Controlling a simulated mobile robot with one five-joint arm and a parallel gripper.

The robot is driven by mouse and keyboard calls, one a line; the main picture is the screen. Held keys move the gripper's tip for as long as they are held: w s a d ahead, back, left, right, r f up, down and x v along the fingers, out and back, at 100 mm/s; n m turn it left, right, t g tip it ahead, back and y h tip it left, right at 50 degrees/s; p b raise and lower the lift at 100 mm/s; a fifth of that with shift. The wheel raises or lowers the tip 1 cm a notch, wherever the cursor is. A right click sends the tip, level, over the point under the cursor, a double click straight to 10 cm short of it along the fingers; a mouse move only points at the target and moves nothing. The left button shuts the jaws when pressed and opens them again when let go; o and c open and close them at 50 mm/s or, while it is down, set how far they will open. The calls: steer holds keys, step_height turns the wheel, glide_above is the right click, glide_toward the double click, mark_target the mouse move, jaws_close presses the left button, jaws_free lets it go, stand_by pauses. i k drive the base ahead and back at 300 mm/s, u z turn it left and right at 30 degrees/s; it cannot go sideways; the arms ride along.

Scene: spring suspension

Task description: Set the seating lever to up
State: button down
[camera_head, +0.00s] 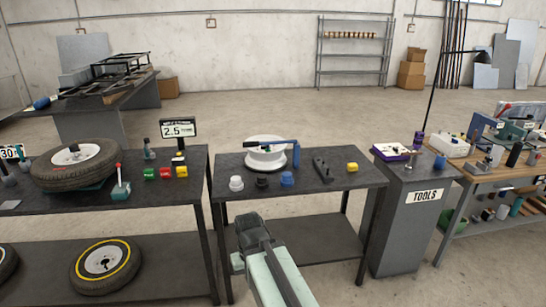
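No lever in view bears a readable seating label, so I cannot tell for sure which one it is. A lever with a red knob (119,182) stands roughly upright on a grey-green base on the left table, beside the tyre. On the middle table, a blue-handled bar (284,144) lies across a white round piece (265,157). My gripper (252,224) is low in the middle, in front of the middle table and apart from all these. Its fingertips are too unclear to show whether it is open.
The left table (60,209) holds a tyre (75,165), coloured blocks and a "2.5" display (179,130). A grey TOOLS cabinet (412,225) and a workbench are at right. Gaps separate the tables.

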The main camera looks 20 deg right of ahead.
mark_target(248, 144)
steer(key=k, duration=0.15)
steer(key=z, duration=0.4)
steer(key=i, duration=1)
steer(key=k, duration=1.3)
steer(key=i, duration=1.5)
steer(key=u, duration=0.95)
steer(key=i, duration=0.35)
steer(key=u, duration=0.3)
